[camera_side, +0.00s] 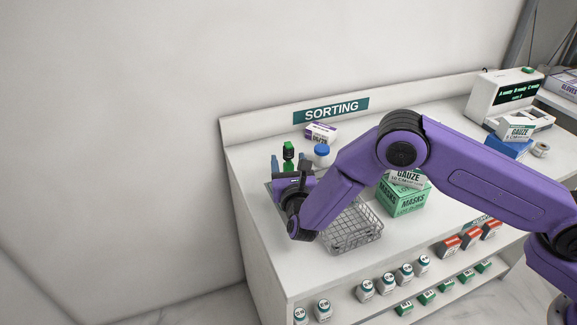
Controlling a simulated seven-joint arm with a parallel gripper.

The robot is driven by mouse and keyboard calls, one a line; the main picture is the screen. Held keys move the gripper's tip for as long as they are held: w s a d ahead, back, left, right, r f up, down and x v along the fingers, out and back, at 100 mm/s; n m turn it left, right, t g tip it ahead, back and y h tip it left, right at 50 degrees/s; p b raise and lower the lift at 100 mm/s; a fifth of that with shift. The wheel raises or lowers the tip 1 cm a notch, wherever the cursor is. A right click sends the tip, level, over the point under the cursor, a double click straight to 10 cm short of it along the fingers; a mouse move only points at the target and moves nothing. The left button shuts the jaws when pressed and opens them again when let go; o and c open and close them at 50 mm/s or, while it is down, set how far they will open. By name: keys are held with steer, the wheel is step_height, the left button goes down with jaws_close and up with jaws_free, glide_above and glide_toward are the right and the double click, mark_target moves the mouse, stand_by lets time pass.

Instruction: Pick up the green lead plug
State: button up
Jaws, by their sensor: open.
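The green lead plug (288,150) stands upright near the back left of the white counter, below and left of the SORTING sign. My gripper (289,164) is at the end of the purple arm, with its two fingers apart. The plug shows between and just beyond the fingertips, and its lower part is partly hidden by the gripper. I cannot tell from this view whether the fingers touch it or how far apart they are in depth.
A blue-capped white bottle (321,155) and a small purple-and-white box (320,133) stand close right of the plug. A wire basket (352,236) sits in front, with a green MASKS box (405,203) beyond it. The counter's left edge is close to my gripper.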

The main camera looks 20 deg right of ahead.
mark_target(290, 154)
steer(key=x, duration=0.4)
steer(key=shift+d, duration=0.35)
steer(key=shift+w+d, duration=0.1)
steer(key=shift+w, duration=0.4)
steer(key=c, duration=1)
